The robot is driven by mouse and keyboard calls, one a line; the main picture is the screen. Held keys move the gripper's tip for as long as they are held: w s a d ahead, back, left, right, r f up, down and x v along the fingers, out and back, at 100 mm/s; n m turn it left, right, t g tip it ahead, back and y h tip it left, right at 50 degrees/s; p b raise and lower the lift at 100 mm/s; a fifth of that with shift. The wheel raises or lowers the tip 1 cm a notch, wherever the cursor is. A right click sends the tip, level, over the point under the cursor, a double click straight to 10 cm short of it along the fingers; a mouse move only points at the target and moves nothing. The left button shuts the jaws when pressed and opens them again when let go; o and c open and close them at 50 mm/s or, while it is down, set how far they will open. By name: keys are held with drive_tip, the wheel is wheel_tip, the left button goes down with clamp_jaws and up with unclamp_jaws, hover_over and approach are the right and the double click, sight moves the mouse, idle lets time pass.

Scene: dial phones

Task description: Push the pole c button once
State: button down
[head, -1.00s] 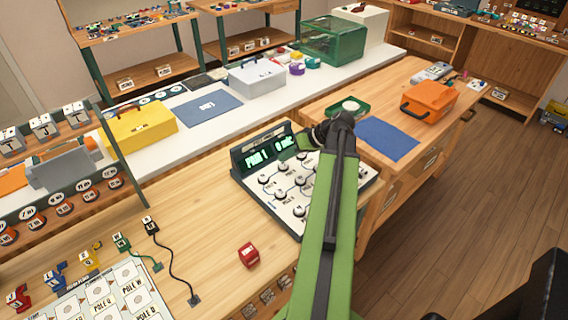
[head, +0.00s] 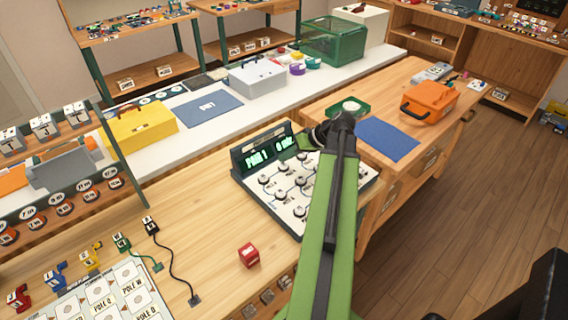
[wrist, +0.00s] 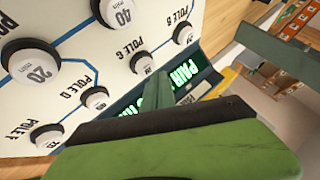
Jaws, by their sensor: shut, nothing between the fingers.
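The dial panel (head: 290,216) is a white slanted board with several black-ringed white knobs and a green-lit display (head: 268,153) along its back. In the wrist view, a small button (wrist: 141,63) sits beside a label that reads like POLE C or POLE G. Other labels there read POLE B, POLE D and POLE F. My gripper (wrist: 167,74) is shut and empty, its narrow tip over the panel's display edge, close to that small button. Whether it touches anything is unclear. In the head view my gripper (head: 304,142) is by the display's right end, and my arm hides the panel's right part.
A red cube (head: 249,255) lies on the wood table left of my arm. Cables and a labelled board (head: 105,300) lie at the front left. A blue mat (head: 387,139) and an orange case (head: 429,102) are on the table to the right.

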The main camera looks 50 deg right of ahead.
sight(286, 164)
idle(0.3)
drive_tip(key=shift+f+b, duration=0.45)
drive_tip(key=shift+f, duration=0.25)
idle(0.3)
drive_tip(key=shift+r+p, duration=0.5)
drive_tip(key=shift+r, duration=0.25)
drive_tip(key=shift+r, duration=0.1)
wheel_tip(286, 164, up, 6)
drive_tip(key=p, duration=0.6)
